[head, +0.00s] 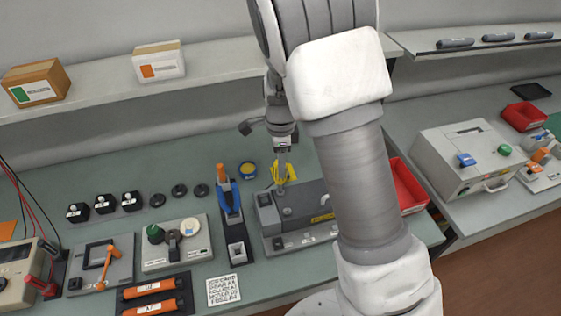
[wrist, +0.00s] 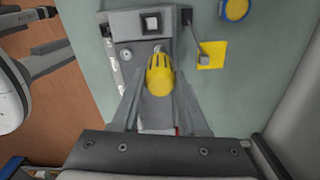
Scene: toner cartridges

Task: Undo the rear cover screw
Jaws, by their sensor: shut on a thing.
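My gripper (head: 283,158) points down over the grey cartridge unit (head: 295,214) on the bench. In the wrist view its fingers (wrist: 160,88) are shut on a yellow ribbed handle (wrist: 160,72), apparently a screwdriver's. The handle stands over the grey unit (wrist: 134,30), which has a round knob on top. A small round fitting (wrist: 157,48) shows just past the handle; I cannot tell if it is the rear cover screw. The tool's tip is hidden, so contact with the unit cannot be told.
A yellow square pad (wrist: 212,57) with a grey post lies beside the unit, near a yellow and blue tin (head: 247,169). A red bin (head: 408,186) is to the right. A shelf runs behind.

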